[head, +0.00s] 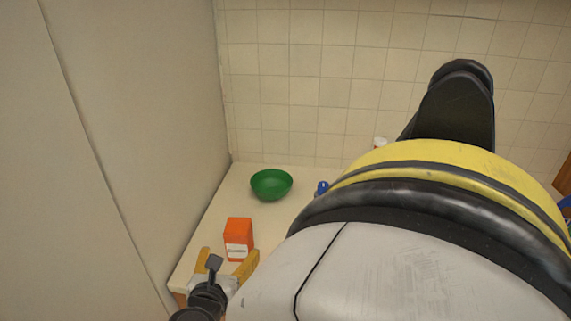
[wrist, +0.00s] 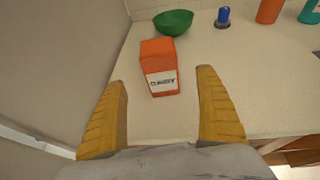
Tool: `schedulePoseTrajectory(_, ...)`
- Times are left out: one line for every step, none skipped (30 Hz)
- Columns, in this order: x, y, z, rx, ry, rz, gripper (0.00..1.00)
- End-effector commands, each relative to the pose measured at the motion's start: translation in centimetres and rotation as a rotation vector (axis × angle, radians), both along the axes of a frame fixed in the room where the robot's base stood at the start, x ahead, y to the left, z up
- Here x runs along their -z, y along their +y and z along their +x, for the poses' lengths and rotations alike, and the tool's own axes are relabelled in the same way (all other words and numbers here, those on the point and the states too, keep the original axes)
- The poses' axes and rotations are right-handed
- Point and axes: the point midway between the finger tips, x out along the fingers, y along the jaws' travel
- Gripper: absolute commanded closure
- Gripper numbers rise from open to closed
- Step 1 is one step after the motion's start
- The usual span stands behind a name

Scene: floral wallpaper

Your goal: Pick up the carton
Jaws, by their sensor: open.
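The carton (head: 239,235) is an orange box with a white label, standing upright on the counter near its front left. In the wrist view the carton (wrist: 158,62) is ahead of my gripper, lying between the lines of the two fingers. My gripper (head: 230,258) is open and empty, with yellow fingers spread wide. In the wrist view the fingertips of my gripper (wrist: 161,76) are on either side of the carton's near end, apart from it. In the head view the carton's lower part is close to the fingers.
A green bowl (head: 271,184) stands behind the carton. A blue-topped item (wrist: 223,16), an orange item (wrist: 268,10) and a teal item (wrist: 309,11) stand farther right. A tall pale panel (head: 130,130) borders the counter (wrist: 215,55) on the left. My arm hides much of the right side.

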Motion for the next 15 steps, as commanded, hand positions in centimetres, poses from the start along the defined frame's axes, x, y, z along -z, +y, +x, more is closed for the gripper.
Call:
schedulePoseTrajectory(0.8, 0.1, 0.2, 0.01, 0.012, 0.008, 0.16)
schedulePoseTrajectory(1.1, 0.0, 0.5, 0.013, 0.017, 0.011, 0.16)
schedulePoseTrajectory(1.5, 0.0, 1.1, 0.015, 0.018, 0.012, 0.16)
schedulePoseTrajectory(1.7, 0.0, 1.7, 0.016, 0.017, 0.013, 0.16)
schedulePoseTrajectory(1.8, -0.1, 2.2, 0.017, 0.017, 0.012, 0.16)
schedulePoseTrajectory(2.1, 0.0, 2.8, 0.015, 0.016, 0.012, 0.16)
schedulePoseTrajectory(2.2, 0.0, 3.3, 0.014, 0.016, 0.011, 0.16)
schedulePoseTrajectory(2.4, 0.0, 3.7, 0.015, 0.016, 0.01, 0.16)
schedulePoseTrajectory(2.5, 0.0, 4.1, 0.014, 0.015, 0.009, 0.16)
schedulePoseTrajectory(2.6, 0.0, 4.3, 0.013, 0.015, 0.01, 0.16)
schedulePoseTrajectory(2.6, 0.0, 4.5, 0.013, 0.015, 0.01, 0.16)
schedulePoseTrajectory(2.7, 0.0, 4.7, 0.012, 0.015, 0.01, 0.16)
schedulePoseTrajectory(2.7, 0.0, 4.9, 0.012, 0.014, 0.01, 0.16)
schedulePoseTrajectory(2.8, 0.0, 5.0, 0.012, 0.014, 0.01, 0.16)
schedulePoseTrajectory(2.9, 0.0, 5.3, 0.013, 0.015, 0.01, 0.16)
